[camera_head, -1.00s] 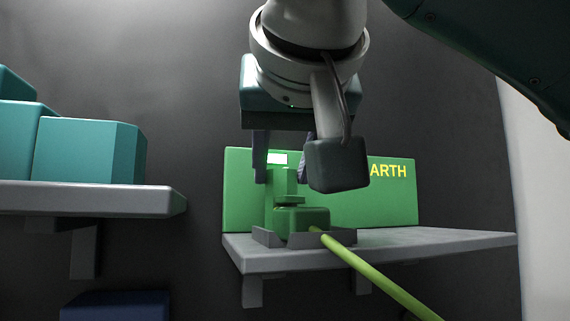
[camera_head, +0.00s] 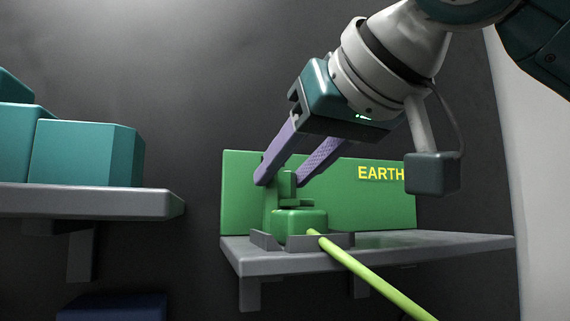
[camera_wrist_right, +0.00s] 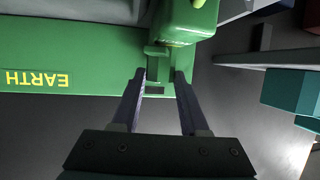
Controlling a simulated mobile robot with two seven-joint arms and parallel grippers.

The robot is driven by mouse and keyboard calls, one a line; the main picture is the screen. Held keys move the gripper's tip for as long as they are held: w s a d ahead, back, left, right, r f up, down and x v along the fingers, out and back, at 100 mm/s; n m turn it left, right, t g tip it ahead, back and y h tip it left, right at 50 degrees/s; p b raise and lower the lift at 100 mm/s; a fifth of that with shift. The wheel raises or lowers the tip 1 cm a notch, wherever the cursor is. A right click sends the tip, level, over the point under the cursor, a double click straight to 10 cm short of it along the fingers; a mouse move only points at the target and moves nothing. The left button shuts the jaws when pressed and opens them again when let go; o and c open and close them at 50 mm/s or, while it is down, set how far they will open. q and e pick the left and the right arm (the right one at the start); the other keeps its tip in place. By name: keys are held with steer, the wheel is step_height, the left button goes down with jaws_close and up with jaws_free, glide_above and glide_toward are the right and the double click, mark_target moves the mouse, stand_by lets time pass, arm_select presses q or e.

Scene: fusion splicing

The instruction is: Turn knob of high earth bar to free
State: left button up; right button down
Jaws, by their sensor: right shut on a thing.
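The earth bar is a green clamp body (camera_head: 300,220) with a narrow upright green knob (camera_head: 288,184) on top. It sits in a grey holder on a shelf, in front of a green board (camera_head: 360,205) marked EARTH. My right gripper (camera_head: 279,181) comes in tilted from the upper right, its two purple fingers on either side of the knob, shut on it. The right wrist view shows the fingers (camera_wrist_right: 160,75) on both sides of the green knob (camera_wrist_right: 158,58). The contact faces are hidden. My left gripper is not in view.
A yellow-green cable (camera_head: 375,275) runs from the clamp to the lower right. The grey shelf (camera_head: 440,245) is bare to the right. Teal boxes (camera_head: 85,152) stand on another shelf (camera_head: 80,198) at the left. A dark blue thing (camera_head: 112,306) shows at the lower left.

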steer(key=n+g+y+p, duration=0.1)
steer(key=n+y+p, duration=0.1)
steer(key=n+g+y+p, duration=0.1)
steer(key=shift+w+d+r+g, duration=0.1)
steer(key=shift+w+d+g, duration=0.2)
steer(key=shift+d, duration=0.05)
steer(key=shift+n+g+y+p, duration=0.6)
steer(key=shift+n+p, duration=0.05)
steer(key=shift+n, duration=0.15)
steer(key=shift+f, duration=0.2)
steer(key=shift+c, duration=2.1)
jaws_free()
steer(key=shift+r, duration=0.1)
